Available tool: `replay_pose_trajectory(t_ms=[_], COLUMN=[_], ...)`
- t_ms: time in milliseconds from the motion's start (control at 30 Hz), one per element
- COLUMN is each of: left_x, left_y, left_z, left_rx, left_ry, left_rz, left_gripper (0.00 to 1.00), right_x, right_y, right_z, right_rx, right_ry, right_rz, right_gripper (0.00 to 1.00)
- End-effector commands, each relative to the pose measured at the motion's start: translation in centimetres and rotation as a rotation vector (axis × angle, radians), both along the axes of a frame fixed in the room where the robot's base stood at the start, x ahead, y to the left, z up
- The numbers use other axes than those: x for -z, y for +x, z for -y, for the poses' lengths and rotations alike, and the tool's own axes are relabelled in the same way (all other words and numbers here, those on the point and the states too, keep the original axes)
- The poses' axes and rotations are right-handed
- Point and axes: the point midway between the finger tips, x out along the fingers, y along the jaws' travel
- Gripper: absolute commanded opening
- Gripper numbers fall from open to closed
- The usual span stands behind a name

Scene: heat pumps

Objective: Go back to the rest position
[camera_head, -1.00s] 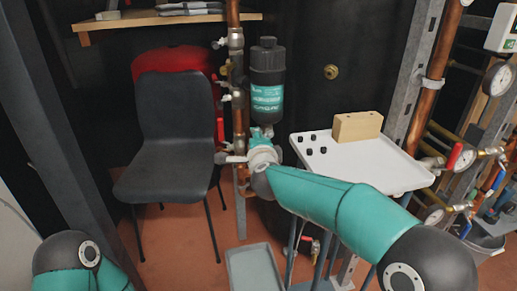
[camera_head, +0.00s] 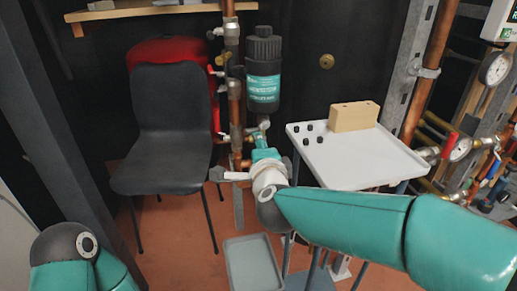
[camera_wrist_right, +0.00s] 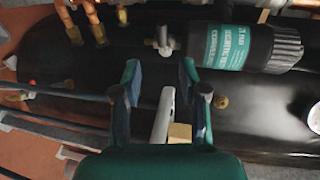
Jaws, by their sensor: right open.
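My right arm (camera_head: 350,222) reaches in from the right in the head view. My right gripper (camera_head: 262,156) is below the black canister (camera_head: 263,70) and left of the white tray (camera_head: 350,158). In the right wrist view, the fingers of the gripper (camera_wrist_right: 161,72) are spread apart with nothing held between them. A small metal fitting (camera_wrist_right: 163,42) shows beyond the fingertips; contact is not visible. Part of my left arm (camera_head: 70,260) shows at the lower left; its gripper is out of view.
A dark chair (camera_head: 172,120) stands left of the copper pipe (camera_head: 234,100). The tray carries a wooden block (camera_head: 353,117) and several small black pieces. A grey bin (camera_head: 253,262) lies below. Pipes and gauges (camera_head: 460,149) crowd the right side.

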Motion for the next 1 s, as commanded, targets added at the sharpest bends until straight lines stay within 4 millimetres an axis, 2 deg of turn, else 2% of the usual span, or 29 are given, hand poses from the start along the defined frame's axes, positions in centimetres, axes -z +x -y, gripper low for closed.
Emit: replay_pose_trajectory(t_ms=[167,267,367,533,667,800,867,1000], left_x=[-0.1,-1.1,-3.2,-9.1,-14.2,-19.4,-21.6,-26.8], left_y=[0.0,0.0,0.0,0.0,0.0,0.0,0.0,0.0], left_z=[0.0,0.0,0.0,0.0,0.0,0.0,0.0,0.0], left_rx=[0.000,0.000,0.000,0.000,0.000,0.000,0.000,0.000], left_ry=[0.000,0.000,0.000,0.000,0.000,0.000,0.000,0.000], left_rz=[0.000,0.000,0.000,0.000,0.001,0.000,0.000,0.000], left_gripper=[0.42,0.42,0.42,0.42,0.42,0.42,0.42,0.42], right_x=[0.0,0.3,1.3,5.3,9.1,11.8,12.5,13.1], right_y=[0.0,0.1,0.1,-1.2,-4.0,-8.1,-10.2,-15.5], right_z=[0.0,0.0,0.1,1.0,2.7,5.4,6.7,9.7], right_rx=[-0.002,-0.016,-0.055,-0.200,-0.351,-0.504,-0.566,-0.709], right_ry=[-0.003,-0.036,-0.116,-0.346,-0.523,-0.659,-0.702,-0.765], right_rz=[-0.003,-0.017,-0.053,-0.178,-0.305,-0.436,-0.488,-0.603], right_gripper=[0.42,0.42,0.42,0.42,0.42,0.42,0.42,0.42])
